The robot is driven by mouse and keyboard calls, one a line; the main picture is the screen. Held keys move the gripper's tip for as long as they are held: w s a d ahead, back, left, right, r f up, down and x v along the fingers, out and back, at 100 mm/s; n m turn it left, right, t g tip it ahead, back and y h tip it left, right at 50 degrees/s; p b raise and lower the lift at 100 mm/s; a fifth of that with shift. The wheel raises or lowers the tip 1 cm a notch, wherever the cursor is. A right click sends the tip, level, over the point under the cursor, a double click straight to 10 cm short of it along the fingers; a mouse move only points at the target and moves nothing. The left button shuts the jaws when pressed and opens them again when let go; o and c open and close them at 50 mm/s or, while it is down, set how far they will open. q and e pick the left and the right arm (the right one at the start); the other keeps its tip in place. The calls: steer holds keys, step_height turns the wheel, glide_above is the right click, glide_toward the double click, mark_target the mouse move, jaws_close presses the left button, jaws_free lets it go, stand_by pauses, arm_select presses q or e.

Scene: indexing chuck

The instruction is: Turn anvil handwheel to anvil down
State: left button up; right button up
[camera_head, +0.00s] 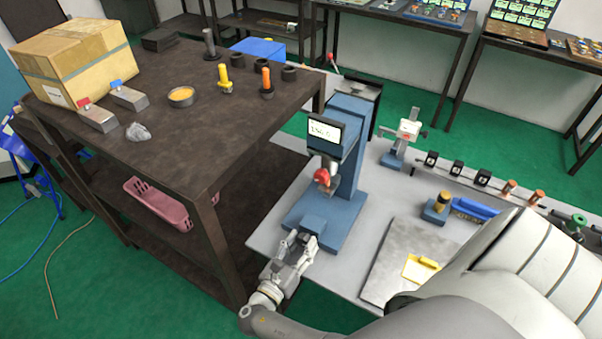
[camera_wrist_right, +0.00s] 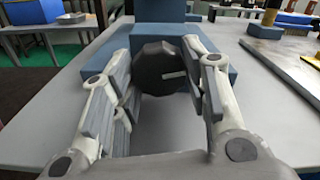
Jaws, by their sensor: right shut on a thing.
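The blue bench machine (camera_head: 345,185) stands on the grey bench with a small display (camera_head: 325,133) on top and a red part (camera_head: 322,176) below its head. The anvil handwheel (camera_wrist_right: 162,68) is a dark faceted knob on the machine's front, with a pale line pointing right in the wrist view. My right gripper (camera_head: 297,243) is at the low front of the machine; it also shows in the wrist view (camera_wrist_right: 160,85). Its fingers are shut on the handwheel from both sides. In the head view the gripper mostly hides the wheel. My left gripper is not in view.
A dark shelf table (camera_head: 185,140) with a cardboard box (camera_head: 75,60) and small parts stands left of the bench. A grey plate (camera_head: 395,262) with a yellow piece (camera_head: 420,268) lies right of the machine. Several small fixtures line the bench's back right.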

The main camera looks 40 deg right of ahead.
steer(key=o, duration=0.7)
steer(key=shift+d, duration=0.15)
steer(key=shift+o, duration=0.2)
steer(key=shift+r, duration=0.6)
step_height(320, 180, up, 9)
steer(key=shift+f, duration=0.15)
